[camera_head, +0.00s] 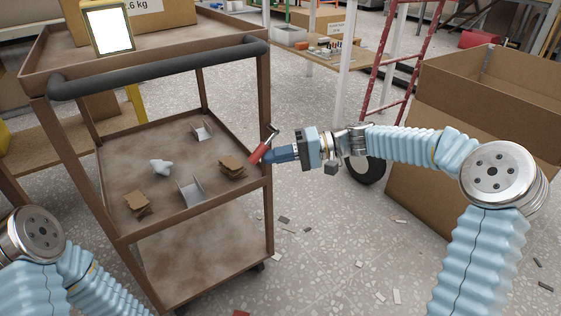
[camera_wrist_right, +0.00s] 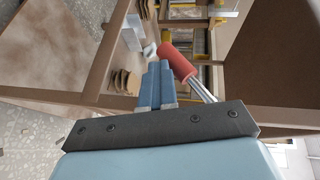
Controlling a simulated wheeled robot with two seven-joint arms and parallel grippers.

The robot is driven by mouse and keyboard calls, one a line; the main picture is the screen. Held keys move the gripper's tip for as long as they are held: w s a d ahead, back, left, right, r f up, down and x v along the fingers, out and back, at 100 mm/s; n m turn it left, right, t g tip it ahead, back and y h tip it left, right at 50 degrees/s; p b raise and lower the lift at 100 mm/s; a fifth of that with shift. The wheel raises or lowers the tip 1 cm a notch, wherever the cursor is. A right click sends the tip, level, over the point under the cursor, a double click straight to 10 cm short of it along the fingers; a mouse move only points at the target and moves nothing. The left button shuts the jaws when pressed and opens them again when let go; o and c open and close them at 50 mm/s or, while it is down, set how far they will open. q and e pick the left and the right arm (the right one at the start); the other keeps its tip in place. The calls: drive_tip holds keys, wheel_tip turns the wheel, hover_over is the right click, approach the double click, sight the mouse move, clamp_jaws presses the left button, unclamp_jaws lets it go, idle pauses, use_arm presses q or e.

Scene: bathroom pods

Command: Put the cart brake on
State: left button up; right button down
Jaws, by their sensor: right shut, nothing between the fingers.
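The brown cart (camera_head: 192,209) stands at the left with a black handle bar (camera_head: 160,68) along its top edge. A brake lever with a red grip (camera_head: 261,152) and a metal rod is at the cart's right front post, tilted. In the right wrist view the red grip (camera_wrist_right: 177,62) lies just right of my fingertips, its metal rod running down to the right. My right gripper (camera_head: 272,155) is shut and empty, pointing left at the grip. I cannot tell whether the fingers touch it. My left arm shows at the lower left, but its gripper is out of view.
The cart's middle shelf holds brown pieces (camera_head: 232,167), metal brackets (camera_head: 190,190) and a white lump (camera_head: 160,167). A large open cardboard box (camera_head: 430,150) stands at the right, near a red ladder (camera_head: 405,65). Small scraps lie on the speckled floor (camera_head: 330,240).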

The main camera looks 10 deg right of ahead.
drive_tip(key=shift+s+a+r+m+y+b, duration=0.15)
drive_tip(key=shift+a+r+m+y+b, duration=0.1)
drive_tip(key=shift+a+y+b, duration=0.2)
drive_tip(key=shift+s+a+r+m+y+b, duration=0.15)
drive_tip(key=shift+a+m+y+b, duration=0.15)
drive_tip(key=shift+y, duration=0.25)
drive_tip(key=shift+a, duration=0.1)
